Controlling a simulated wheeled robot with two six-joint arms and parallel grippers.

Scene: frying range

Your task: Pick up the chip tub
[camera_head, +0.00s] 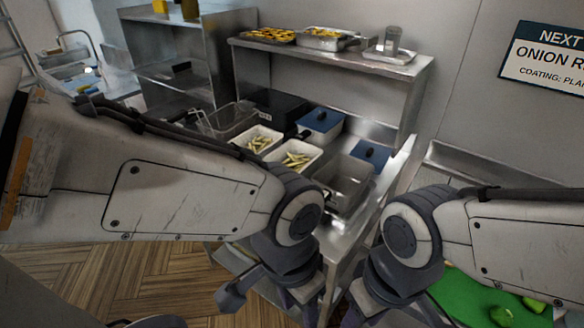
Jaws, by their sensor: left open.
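Two white tubs holding pale yellow chips stand side by side on the steel counter. One chip tub (312,168) is nearer, just above my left forearm's wrist end, and the other chip tub (247,147) is behind it to the left. My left forearm hides part of the counter in front of them. My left gripper (268,303) hangs low at the bottom of the view, open, below and apart from the tubs. My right gripper (385,312) is at the bottom edge, partly cut off, and its jaws cannot be made out.
An empty steel container (345,185) stands right of the nearer tub. Blue-lidded containers (320,121) stand behind. A wire fryer basket (229,119) is to the left. An upper shelf (340,58) bears trays of food. A green surface (470,300) lies at lower right.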

